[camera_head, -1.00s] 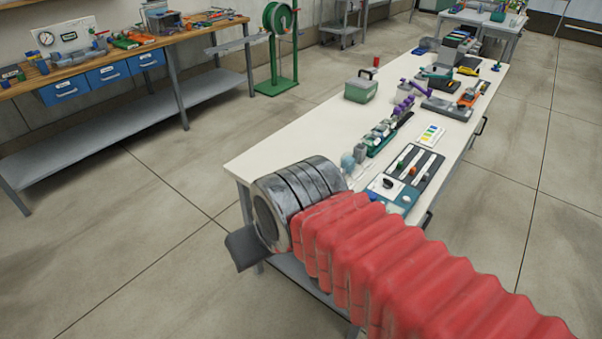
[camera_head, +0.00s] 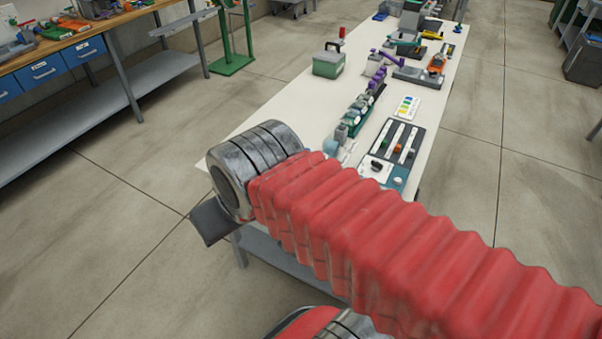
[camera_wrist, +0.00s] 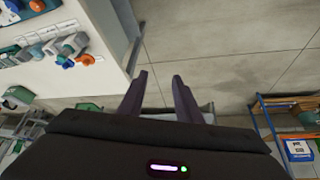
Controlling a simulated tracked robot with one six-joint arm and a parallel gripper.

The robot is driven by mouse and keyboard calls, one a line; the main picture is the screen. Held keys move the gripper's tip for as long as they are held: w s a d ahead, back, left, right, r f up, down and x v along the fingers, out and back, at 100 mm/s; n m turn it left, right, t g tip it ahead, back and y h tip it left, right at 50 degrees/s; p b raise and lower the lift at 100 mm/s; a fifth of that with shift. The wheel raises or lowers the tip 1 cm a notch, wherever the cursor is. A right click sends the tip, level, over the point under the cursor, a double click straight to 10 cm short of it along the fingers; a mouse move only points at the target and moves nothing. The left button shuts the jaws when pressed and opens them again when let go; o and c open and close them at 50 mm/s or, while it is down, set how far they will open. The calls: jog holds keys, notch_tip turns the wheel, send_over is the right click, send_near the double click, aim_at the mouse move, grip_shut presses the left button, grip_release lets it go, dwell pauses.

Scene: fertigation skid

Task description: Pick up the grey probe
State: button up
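My gripper (camera_wrist: 160,75) shows in the wrist view with two dark fingers spread apart. Nothing is between them, and bare floor lies beyond the tips, beside the edge of the white table. In the head view my red-sleeved arm reaches over the table's near end and hides part of it; the fingers do not show there. I cannot make out the grey probe for certain. A row of small grey and green parts (camera_head: 354,118) stands on the table past the arm. A small grey-green part (camera_wrist: 70,47) on the tabletop shows in the wrist view.
The white table (camera_head: 290,110) bears a green box (camera_head: 328,64), a dark panel with white strips (camera_head: 398,145) and a colour chart card (camera_head: 406,106). A wooden workbench (camera_head: 75,37) with blue drawers stands left, near a green stand (camera_head: 232,62). Open floor surrounds the table.

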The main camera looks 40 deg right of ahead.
jog(key=shift+o, duration=0.5)
jog(key=shift+o, duration=0.9)
jog(key=shift+d, duration=0.1)
jog(key=w+d+r+n+g, duration=0.1)
jog(key=w+d+n+g, duration=0.1)
jog(key=w+d, duration=1)
jog(key=w+d+f+n+g, duration=0.1)
jog(key=d+f, duration=0.2)
jog(key=d, duration=0.7)
jog(key=w+d+f, duration=0.1)
jog(key=d+f, duration=0.2)
jog(key=d, duration=0.7)
jog(key=shift+d+f+n+g+y, duration=0.25)
jog(key=shift+d+n+g+y, duration=0.05)
jog(key=shift+d+n+g, duration=0.1)
jog(key=shift+w+a+f, duration=0.1)
jog(key=shift+w+f, duration=0.1)
jog(key=shift+f, duration=1.2)
jog(key=shift+w+a+f, duration=0.1)
jog(key=shift+w+f, duration=0.15)
jog(key=shift+f, duration=1.2)
jog(key=shift+w+a+f, duration=0.1)
jog(key=shift+w+f, duration=0.1)
jog(key=shift+f, duration=1.2)
